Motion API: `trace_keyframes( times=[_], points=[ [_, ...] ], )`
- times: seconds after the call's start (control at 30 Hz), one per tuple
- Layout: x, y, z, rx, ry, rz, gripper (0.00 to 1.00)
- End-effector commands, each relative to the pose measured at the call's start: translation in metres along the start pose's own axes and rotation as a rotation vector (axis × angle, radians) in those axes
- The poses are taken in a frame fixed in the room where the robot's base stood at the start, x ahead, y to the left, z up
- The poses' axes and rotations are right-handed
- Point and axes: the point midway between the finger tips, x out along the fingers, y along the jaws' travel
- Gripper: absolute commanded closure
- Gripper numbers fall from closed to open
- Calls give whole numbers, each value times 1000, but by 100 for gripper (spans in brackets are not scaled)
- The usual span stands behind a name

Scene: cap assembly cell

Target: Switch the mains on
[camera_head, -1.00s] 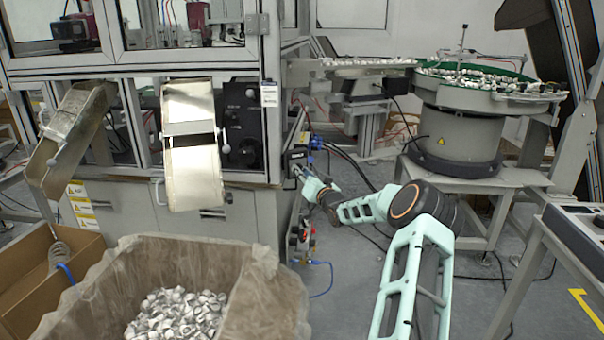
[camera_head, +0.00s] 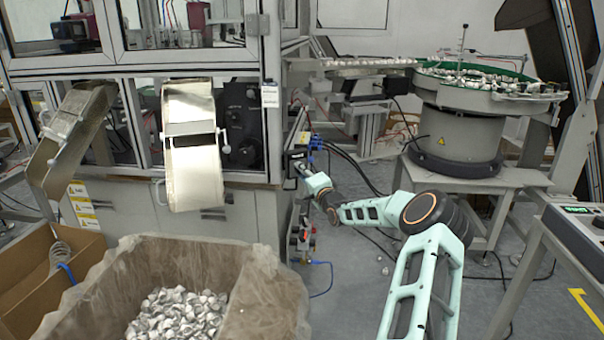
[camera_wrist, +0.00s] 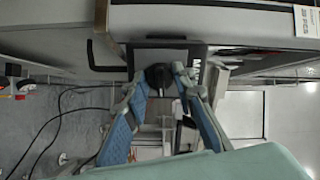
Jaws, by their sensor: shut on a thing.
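The mains switch (camera_head: 296,157) is a dark box on the side of the machine cabinet, at the middle of the head view. My gripper (camera_head: 301,172) is at the front of it, small and partly hidden by my wrist. In the wrist view the switch's black knob (camera_wrist: 158,74) sits between the fingertips of my gripper (camera_wrist: 161,80), which are shut on it. A plate with partly visible lettering lies behind the knob. The knob's exact angle is hard to read. A control panel (camera_head: 582,228) at the right edge has a lit green display (camera_head: 577,210).
A lined bin (camera_head: 262,300) of caps and a cardboard box (camera_head: 82,262) stand at the front left. A bowl feeder (camera_head: 462,135) stands on a table at the back right. Cables and hoses run close to the switch.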

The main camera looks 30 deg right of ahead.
Motion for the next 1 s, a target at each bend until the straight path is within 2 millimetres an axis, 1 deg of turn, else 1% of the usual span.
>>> trace_keyframes(
  times=[0.3,0.77,0.8,0.93,1.0],
  points=[
    [0,0,0,89,-1,1,100],
    [0,0,1,101,-1,1,100],
    [0,0,1,101,-1,1,73],
    [0,0,0,100,-1,0,58],
    [0,0,0,99,0,0,58]
  ],
)
